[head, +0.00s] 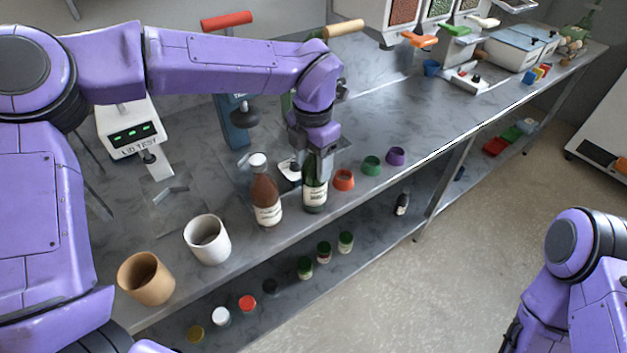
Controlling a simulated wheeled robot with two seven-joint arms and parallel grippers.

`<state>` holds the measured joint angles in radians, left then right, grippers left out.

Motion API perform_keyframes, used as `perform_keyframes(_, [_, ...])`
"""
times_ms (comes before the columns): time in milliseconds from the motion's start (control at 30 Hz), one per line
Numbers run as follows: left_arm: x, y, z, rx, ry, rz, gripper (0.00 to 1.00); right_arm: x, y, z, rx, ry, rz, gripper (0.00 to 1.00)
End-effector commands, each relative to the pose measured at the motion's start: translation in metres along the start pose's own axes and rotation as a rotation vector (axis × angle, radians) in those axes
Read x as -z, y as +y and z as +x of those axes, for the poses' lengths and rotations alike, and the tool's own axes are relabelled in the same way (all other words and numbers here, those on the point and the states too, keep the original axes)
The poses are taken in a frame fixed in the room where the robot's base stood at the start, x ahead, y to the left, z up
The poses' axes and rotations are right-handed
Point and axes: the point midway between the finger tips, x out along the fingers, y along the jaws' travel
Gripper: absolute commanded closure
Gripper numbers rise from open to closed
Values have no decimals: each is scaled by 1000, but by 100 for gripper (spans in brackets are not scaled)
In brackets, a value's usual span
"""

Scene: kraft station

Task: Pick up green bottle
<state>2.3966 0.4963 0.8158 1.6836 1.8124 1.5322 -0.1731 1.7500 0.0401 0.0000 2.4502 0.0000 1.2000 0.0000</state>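The green bottle (315,194) is dark, with a pale label, and stands upright near the front edge of the grey workbench. My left gripper (315,152) points down over its top, and the bottle's neck and cap are hidden behind or between the fingers. I cannot tell whether the fingers press on the glass. My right arm shows at the lower right, but its gripper is out of view.
A brown bottle with a white cap (266,197) stands close left. A white cup (208,240) and a tan cup (146,278) are farther left. Orange (344,180), green (371,166) and purple (395,156) rings lie right. A lid tester (131,128) stands behind.

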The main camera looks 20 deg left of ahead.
Motion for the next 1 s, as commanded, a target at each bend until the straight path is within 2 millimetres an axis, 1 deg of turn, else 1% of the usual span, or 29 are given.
perform_keyframes(367, [0,0,0,-3,0,1,100,0,0,0,0,0,0,57])
perform_keyframes(467, [-1,1,-7,-3,-1,0,100,0,0,1,0,0,0,57])
perform_keyframes(533, [-1,1,-16,-4,-3,0,100,-1,0,2,0,0,0,57])
perform_keyframes(600, [-1,1,-30,-4,-4,-1,100,-1,0,4,0,0,0,57])
perform_keyframes(667, [6,-6,-40,-3,-6,1,100,-4,-1,9,0,0,0,57])
perform_keyframes(867, [40,-35,-92,-4,-8,2,100,-10,-2,23,0,0,0,57])
perform_keyframes(900, [50,-44,-94,-4,-6,4,100,-12,-3,29,0,0,0,57])
perform_keyframes(1000, [70,-63,-107,-4,-6,3,100,-15,-3,36,0,0,0,57])
